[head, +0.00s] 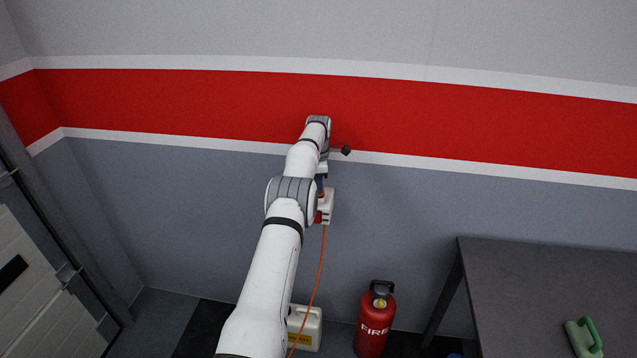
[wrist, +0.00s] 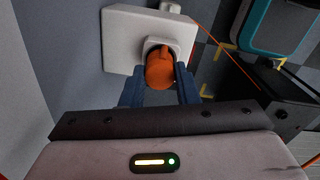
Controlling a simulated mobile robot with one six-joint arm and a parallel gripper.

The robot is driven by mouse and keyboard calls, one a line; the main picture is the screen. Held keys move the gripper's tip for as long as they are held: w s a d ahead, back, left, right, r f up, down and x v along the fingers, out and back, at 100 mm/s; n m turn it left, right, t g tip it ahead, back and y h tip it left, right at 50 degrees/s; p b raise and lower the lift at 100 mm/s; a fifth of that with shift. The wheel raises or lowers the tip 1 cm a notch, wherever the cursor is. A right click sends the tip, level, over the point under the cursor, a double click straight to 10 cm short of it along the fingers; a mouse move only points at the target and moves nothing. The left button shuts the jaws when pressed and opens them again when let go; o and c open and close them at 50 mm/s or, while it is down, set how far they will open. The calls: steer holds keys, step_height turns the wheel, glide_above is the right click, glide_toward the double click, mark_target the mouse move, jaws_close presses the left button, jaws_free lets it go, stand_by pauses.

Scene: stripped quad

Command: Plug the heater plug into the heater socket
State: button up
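The orange heater plug (wrist: 160,72) sits between the two blue fingers of my gripper (wrist: 160,80) in the wrist view, with a finger against each side. Its front end is at the round opening of the heater socket (wrist: 151,43), on a white box (wrist: 120,38). I cannot tell how deep the plug sits, because its body hides the contact. In the head view the white box (head: 328,207) shows on the wall beside my arm, and my arm hides most of the gripper and plug.
An orange cable (head: 318,275) hangs down past the box. Below are a red fire extinguisher (head: 373,322) and a cream canister (head: 306,329). The wall left of my arm is clear.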

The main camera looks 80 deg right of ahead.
steer(key=o, duration=0.5)
steer(key=shift+a+r+p, duration=0.15)
steer(key=shift+r+p, duration=0.35)
steer(key=shift+r, duration=3.45)
steer(key=shift+w, duration=0.1)
